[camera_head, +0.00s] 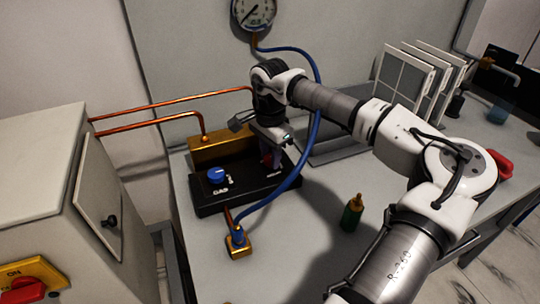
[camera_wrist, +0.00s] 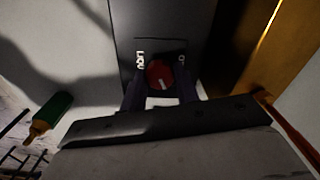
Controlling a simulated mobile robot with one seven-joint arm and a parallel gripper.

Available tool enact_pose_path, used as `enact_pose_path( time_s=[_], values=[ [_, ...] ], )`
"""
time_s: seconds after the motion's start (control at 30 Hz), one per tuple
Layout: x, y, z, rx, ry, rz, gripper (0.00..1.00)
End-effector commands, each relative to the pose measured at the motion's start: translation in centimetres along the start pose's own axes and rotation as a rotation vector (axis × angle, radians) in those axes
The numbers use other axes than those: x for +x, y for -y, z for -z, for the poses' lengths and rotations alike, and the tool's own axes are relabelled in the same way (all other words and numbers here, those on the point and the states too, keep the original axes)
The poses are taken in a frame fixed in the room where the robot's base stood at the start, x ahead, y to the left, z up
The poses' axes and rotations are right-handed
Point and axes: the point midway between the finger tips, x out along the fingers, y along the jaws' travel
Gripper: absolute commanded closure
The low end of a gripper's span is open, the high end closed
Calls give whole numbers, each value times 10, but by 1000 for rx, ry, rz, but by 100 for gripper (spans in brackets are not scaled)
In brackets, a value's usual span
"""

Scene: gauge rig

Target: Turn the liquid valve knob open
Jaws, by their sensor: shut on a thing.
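The red liquid valve knob (camera_wrist: 160,74) sits on the black valve panel (camera_wrist: 130,25), with a white pointer mark and part of a "LIQU" label beside it. In the head view, only a bit of red knob (camera_head: 266,160) shows under my wrist. My gripper (camera_wrist: 161,90) has a finger on each side of the knob and is shut on it. In the head view my gripper (camera_head: 272,155) points down at the right half of the panel (camera_head: 240,193). The knob's exact angle is hard to read in the shadow.
A blue gas knob (camera_head: 216,175) is left on the panel, before a brass block (camera_head: 222,149) with copper pipes. A blue hose (camera_head: 300,165) runs beside my gripper. A green bottle (camera_head: 352,213) stands at right. A pressure gauge (camera_head: 254,12) hangs behind.

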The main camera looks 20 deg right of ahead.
Motion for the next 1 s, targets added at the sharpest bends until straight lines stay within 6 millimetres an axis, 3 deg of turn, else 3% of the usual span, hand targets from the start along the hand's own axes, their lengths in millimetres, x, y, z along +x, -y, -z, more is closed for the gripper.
enact_pose_path(
  time_s=[1.0],
  values=[
    [-1, 1, 1, -930, -3, 2, 92]
  ],
)
